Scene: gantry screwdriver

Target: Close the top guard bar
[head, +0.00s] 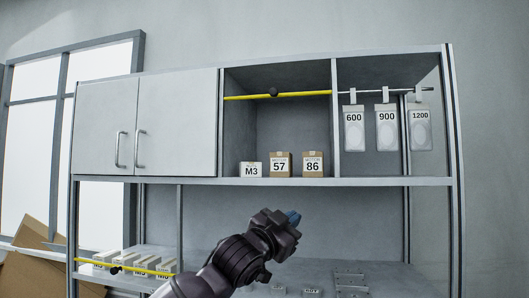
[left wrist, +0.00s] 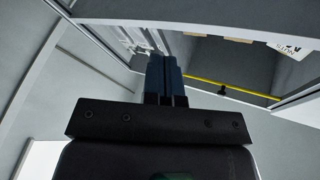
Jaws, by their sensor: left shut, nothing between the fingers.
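The top guard bar (head: 300,94) is a yellow bar with a black knob (head: 273,92). It runs across the upper part of the open middle compartment of the upper cabinet, above the boxes in it. My left gripper (head: 292,217) is below the upper cabinet, in front of the lower opening, apart from the bar. Its blue fingers are shut and empty, and they also show in the left wrist view (left wrist: 163,76). My right gripper is not in view.
A lower yellow bar (head: 140,268) crosses in front of several small boxes at the lower left. Boxes marked M3 (head: 251,170), 57 (head: 280,165) and 86 (head: 312,165) stand in the middle compartment. Labelled packs (head: 387,128) hang at right. Closed cabinet doors (head: 180,125) are at left.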

